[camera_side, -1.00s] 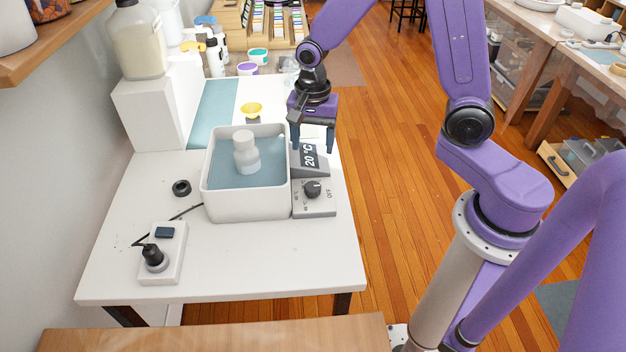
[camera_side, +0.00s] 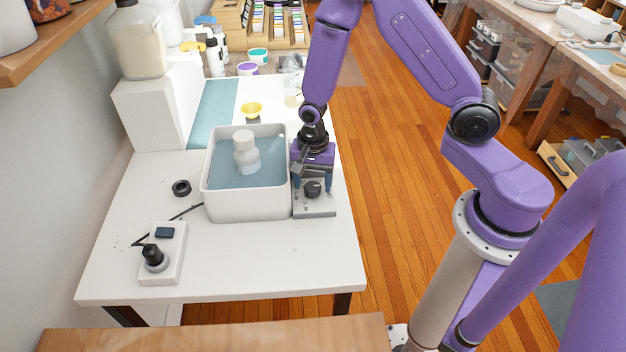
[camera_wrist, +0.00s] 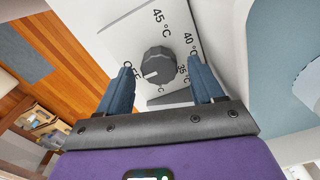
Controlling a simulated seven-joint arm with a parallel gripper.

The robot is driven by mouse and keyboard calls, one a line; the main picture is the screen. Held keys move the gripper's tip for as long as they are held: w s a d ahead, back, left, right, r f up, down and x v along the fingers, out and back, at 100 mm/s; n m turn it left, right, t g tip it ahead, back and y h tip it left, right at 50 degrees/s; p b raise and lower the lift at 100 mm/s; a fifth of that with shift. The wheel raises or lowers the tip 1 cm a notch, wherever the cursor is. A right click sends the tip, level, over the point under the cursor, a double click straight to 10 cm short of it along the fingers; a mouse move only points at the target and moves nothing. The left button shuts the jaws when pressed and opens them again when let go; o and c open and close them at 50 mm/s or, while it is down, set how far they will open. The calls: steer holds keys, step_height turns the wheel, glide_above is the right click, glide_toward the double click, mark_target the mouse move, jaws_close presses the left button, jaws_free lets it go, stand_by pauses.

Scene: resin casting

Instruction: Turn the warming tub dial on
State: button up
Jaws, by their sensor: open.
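The warming tub (camera_side: 247,207) is a white square basin of bluish water with a white-capped bottle (camera_side: 246,154) standing in it. Its control panel (camera_side: 317,209) is on the right side and carries the dark round dial (camera_side: 312,189). In the wrist view the dial (camera_wrist: 157,65) has a white mark pointing toward OFF; 35, 40 and 45 °C are printed around it. My gripper (camera_side: 312,184) is open over the panel, fingers pointing down. In the wrist view the fingers (camera_wrist: 160,72) are on either side of the dial, with gaps. My gripper hides the temperature display.
A power strip (camera_side: 163,254) with a black plug and a small black ring (camera_side: 181,188) are on the white table (camera_side: 260,270). A white block (camera_side: 150,115) with a jug, and a yellow cup (camera_side: 251,109), are behind the tub. The table's front right is clear.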

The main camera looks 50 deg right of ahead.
steer(key=shift+f, duration=0.1)
steer(key=c, duration=1.1)
steer(key=shift+o, duration=0.2)
steer(key=shift+n, duration=0.4)
steer(key=n, duration=0.5)
steer(key=shift+w+a+n, duration=0.1)
steer(key=shift+n, duration=0.2)
steer(key=n, duration=0.5)
steer(key=shift+a, duration=0.1)
steer(key=shift+n, duration=0.3)
steer(key=o, duration=1.1)
steer(key=shift+c, duration=0.2)
